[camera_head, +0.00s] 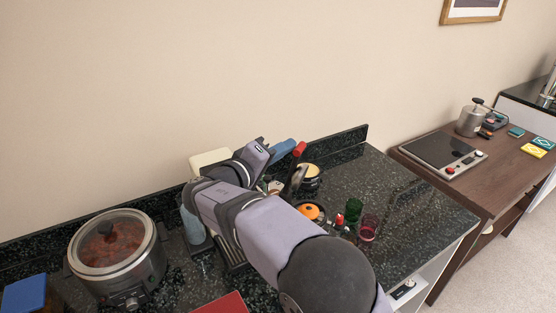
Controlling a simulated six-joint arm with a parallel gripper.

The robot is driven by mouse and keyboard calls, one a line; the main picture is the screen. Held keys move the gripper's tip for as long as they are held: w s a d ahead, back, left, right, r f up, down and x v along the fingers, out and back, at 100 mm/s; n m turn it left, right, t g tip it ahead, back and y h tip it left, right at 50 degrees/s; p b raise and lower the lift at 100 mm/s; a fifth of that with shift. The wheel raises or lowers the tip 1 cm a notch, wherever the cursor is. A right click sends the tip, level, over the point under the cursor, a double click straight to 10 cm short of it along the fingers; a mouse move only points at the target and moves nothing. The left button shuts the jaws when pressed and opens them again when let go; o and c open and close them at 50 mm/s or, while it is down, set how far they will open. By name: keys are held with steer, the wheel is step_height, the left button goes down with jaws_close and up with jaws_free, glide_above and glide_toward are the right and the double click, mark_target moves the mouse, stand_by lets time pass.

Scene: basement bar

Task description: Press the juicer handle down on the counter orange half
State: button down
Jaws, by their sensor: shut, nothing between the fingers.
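The lever juicer stands on the dark speckled counter (400,205), partly hidden behind my arm. What looks like its handle (300,149) has a red end and is raised, tilting up and to the right. A round orange thing (311,211), apparently the orange half, sits low near the juicer, its edge cut off by my arm. My arm crosses the middle of the view and its wrist end bends back behind and to the left of the red handle end.
A slow cooker (114,262) with a glass lid stands at left, with a blue box (25,294) beside it. A red flat thing (222,303) lies in front. A green glass (353,210) and a red glass (369,227) stand right of the orange. The counter's right end is clear.

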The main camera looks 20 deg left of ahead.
steer(key=s+d+f+m+y+b, duration=0.1)
steer(key=d+f+m+b, duration=0.5)
steer(key=b, duration=1.5)
steer(key=s+d+f+m+y+b, duration=0.1)
steer(key=d+f+m+y+b, duration=0.2)
steer(key=b, duration=1.8)
steer(key=d+f+m, duration=0.3)
steer(key=d+f, duration=0.2)
steer(key=d, duration=0.1)
steer(key=shift+s+m+y, duration=0.3)
steer(key=shift+s+y, duration=0.05)
steer(key=shift+y, duration=0.05)
